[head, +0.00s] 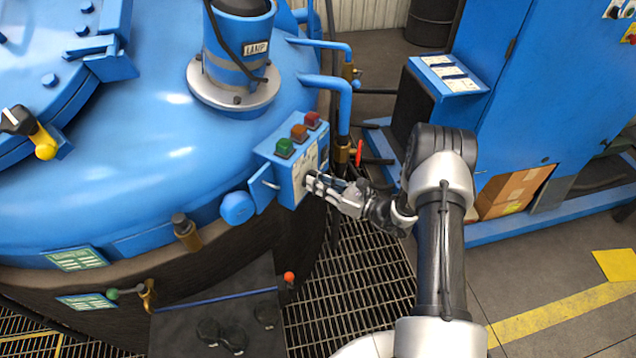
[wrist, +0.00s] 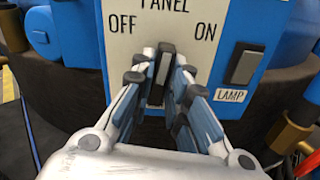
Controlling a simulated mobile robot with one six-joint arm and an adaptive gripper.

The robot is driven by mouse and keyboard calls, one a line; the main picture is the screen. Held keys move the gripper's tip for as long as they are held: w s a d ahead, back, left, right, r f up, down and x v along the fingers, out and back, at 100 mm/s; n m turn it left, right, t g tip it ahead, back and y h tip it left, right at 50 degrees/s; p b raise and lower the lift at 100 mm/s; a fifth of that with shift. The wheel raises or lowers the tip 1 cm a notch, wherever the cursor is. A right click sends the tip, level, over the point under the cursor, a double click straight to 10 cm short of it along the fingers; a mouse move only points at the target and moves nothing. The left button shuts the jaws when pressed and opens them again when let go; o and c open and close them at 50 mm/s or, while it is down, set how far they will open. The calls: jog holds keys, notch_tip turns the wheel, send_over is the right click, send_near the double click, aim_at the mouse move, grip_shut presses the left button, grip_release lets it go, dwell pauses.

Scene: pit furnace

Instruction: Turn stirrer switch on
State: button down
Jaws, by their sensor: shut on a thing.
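A small blue control box (head: 266,150) stands at the edge of the blue furnace lid. Its front panel shows in the wrist view (wrist: 120,45), with the words PANEL, OFF at left and ON at right. A dark, narrow switch knob (wrist: 166,62) sits between OFF and ON and looks about upright. My gripper (head: 316,184) reaches the panel from the right. In the wrist view my gripper's fingers (wrist: 163,75) are shut on the knob, one on each side. The fingers hide the knob's lower part and any label below it.
A grey rocker switch (wrist: 243,66) labelled LAMP is just right of the fingers. Pipes with a red-handled valve (head: 359,152) stand behind my gripper. A blue cabinet (head: 540,90) is at right.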

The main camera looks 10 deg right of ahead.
jog(key=shift+m, duration=3.6)
jog(key=c, duration=1.6)
grip_release()
jog(key=shift+o, duration=0.2)
jog(key=shift+d, duration=0.1)
jog(key=v, duration=1.2)
